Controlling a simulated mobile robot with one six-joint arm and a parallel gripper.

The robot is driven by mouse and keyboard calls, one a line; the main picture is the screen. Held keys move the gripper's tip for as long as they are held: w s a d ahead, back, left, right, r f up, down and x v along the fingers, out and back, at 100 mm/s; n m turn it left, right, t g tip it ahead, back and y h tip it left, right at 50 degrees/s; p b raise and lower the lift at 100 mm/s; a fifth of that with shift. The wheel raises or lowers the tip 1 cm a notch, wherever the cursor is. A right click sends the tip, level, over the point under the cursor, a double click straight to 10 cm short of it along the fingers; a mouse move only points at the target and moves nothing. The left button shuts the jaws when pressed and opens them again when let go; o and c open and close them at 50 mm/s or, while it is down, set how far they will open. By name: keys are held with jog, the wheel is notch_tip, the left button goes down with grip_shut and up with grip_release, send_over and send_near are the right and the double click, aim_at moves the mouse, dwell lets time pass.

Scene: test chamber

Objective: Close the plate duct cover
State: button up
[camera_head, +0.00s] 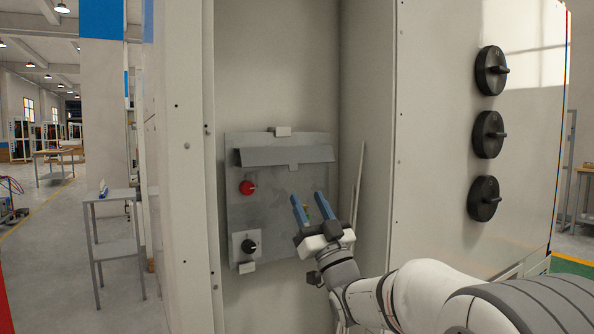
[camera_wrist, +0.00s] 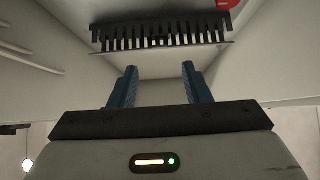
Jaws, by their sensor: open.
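The plate duct cover (camera_head: 285,155) is a long grey strip with a small tab at its lower middle, near the top of a grey plate in the cabinet recess. It appears to slope outward from the plate. In the wrist view a dark slotted duct (camera_wrist: 160,30) with comb-like teeth spans the top, with a thin edge along its lower side. My gripper (camera_head: 307,196) has blue fingers, apart and empty. It is below and right of the cover in the head view, and clear of it. The fingers (camera_wrist: 159,68) point toward the duct in the wrist view.
A red knob (camera_head: 247,187) and a black knob (camera_head: 249,246) sit on the plate's left side. The recess has a wall on each side. Several black rotary handles (camera_head: 487,134) stand out from the right cabinet face. A table (camera_head: 112,195) stands at left.

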aim_at(294, 168)
jog(key=p+x, duration=0.1)
jog(key=x, duration=0.6)
jog(key=shift+w+a+r, duration=0.1)
jog(key=shift+w+r, duration=0.05)
